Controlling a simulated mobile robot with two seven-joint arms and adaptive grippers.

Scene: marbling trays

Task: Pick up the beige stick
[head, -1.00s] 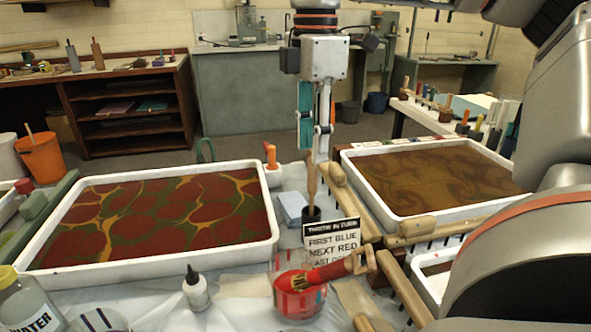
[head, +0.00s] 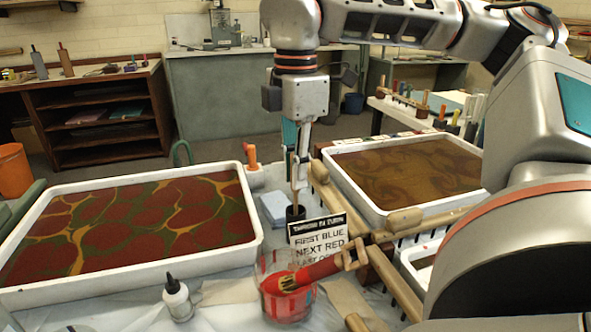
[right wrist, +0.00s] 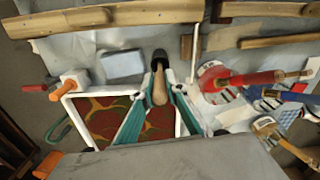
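The beige stick (right wrist: 160,88) stands upright in a small black cup (head: 296,213), mostly hidden by the fingers in the head view. In the right wrist view the cup (right wrist: 160,57) lies just beyond the fingertips. My right gripper (head: 298,180) points down over the cup, its fingertips a little above the rim. In the right wrist view its teal fingers (right wrist: 162,92) are on either side of the stick, with a gap showing, so it looks open around the stick. My left gripper is not in view.
A light blue block (head: 273,208) lies left of the cup. A sign (head: 318,238) and a clear beaker (head: 287,302) with a red-handled brush (head: 318,270) stand in front. A red marbling tray (head: 120,265) is left and a brown one (head: 337,163) right, beside wooden rails.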

